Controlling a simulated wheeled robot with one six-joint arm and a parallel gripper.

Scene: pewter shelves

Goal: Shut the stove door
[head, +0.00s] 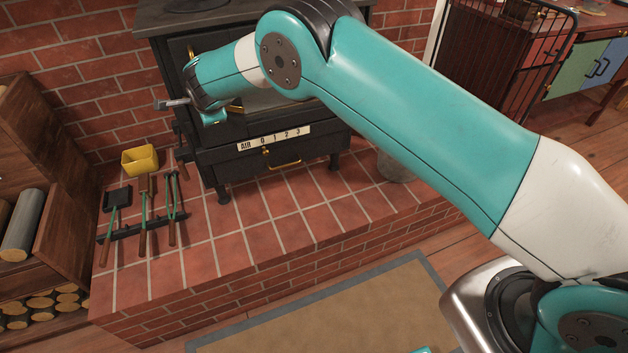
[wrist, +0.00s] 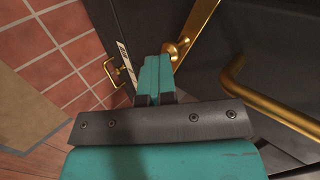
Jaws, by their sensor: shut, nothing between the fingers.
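The black stove (head: 225,160) stands on the brick hearth, with an "AIR 0 1 2 3" strip and a brass pull on its lower front. The stove door's dark surface and brass fittings show in the wrist view, with a brass latch (wrist: 180,50) and a thick brass bar (wrist: 268,103). In the head view my arm covers much of the stove front, so I cannot tell how far the door stands open. My gripper (wrist: 153,62) is shut and empty, its teal fingertips close beside the brass latch; I cannot tell whether they touch.
Fire tools (head: 143,215) lie on a rack on the hearth's left, near a yellow container (head: 140,159). A log shelf (head: 62,215) stands at far left. A metal bucket (head: 394,168) is right of the stove. The hearth tiles in front are clear.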

